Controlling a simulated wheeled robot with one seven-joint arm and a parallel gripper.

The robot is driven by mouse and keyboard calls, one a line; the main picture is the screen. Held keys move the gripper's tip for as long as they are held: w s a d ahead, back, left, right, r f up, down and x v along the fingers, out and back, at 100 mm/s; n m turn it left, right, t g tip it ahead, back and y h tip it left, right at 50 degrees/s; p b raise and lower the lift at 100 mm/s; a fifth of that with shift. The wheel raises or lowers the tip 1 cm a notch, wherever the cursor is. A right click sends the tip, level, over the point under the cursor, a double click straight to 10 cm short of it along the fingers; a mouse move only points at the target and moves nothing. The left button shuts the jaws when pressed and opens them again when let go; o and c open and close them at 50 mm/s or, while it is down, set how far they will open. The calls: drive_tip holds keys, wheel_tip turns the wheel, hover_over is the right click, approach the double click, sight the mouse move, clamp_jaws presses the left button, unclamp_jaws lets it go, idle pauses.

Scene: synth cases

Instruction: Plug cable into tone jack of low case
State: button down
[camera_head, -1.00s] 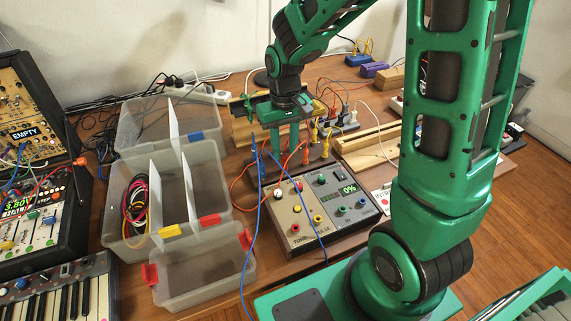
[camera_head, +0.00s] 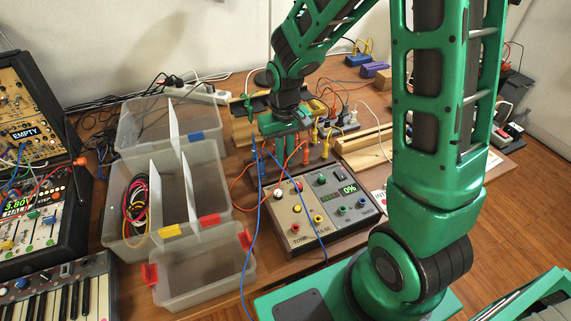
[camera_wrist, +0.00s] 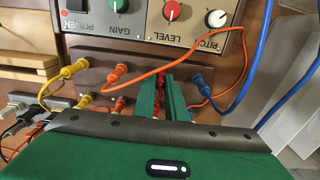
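The low case (camera_head: 345,228) is a box with a grey and a dark panel, knobs, coloured jacks and a display reading 0%. Its front left edge is lettered TONE, with a red jack (camera_head: 295,228) just above. Behind the case is a dark strip (camera_head: 310,165) with several plugs standing in it. My gripper (camera_head: 290,158) is down at this strip. In the wrist view, its green fingers (camera_wrist: 160,92) are close together with a red plug (camera_wrist: 160,80) between them. The fingers hide most of that plug, and its cable is hard to follow.
Orange plugs (camera_wrist: 117,73), a blue plug (camera_wrist: 195,79) and yellow plugs stand near the fingers. A blue cable (camera_head: 257,215) hangs past the case's left side. Clear bins (camera_head: 200,265) stand left. A wooden rail (camera_head: 366,146) lies right of the strip.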

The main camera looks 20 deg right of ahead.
drive_tip(key=shift+r, duration=2)
